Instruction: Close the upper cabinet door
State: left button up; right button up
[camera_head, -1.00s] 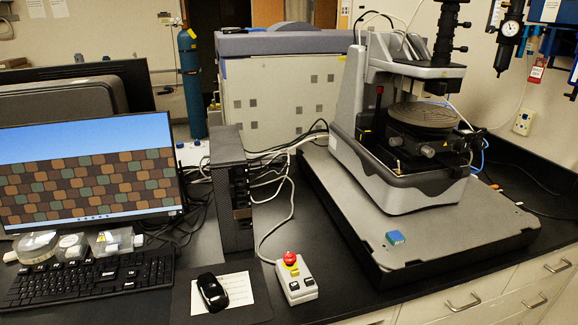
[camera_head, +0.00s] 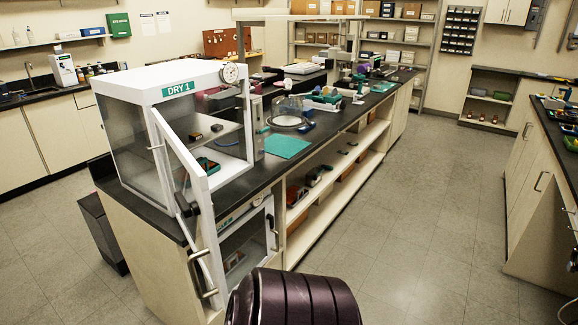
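The upper cabinet (camera_head: 160,84) is a white box labelled DRY 1, standing on the near end of the black bench. A round dial is on its top right front corner. Its door (camera_head: 178,155), a clear pane in a white frame, stands open, swung out toward me at the left of the opening. Small items show on the shelf and floor inside. Neither of my grippers is in view.
A lower white cabinet (camera_head: 262,212) with a clear front sits under the bench, below the upper one. A green mat (camera_head: 287,146) and labware lie on the bench behind. The floor (camera_head: 410,220) to the right is clear. Another counter stands at the right edge.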

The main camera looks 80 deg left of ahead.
aim_at(183, 175)
jog(key=u, duration=3.45)
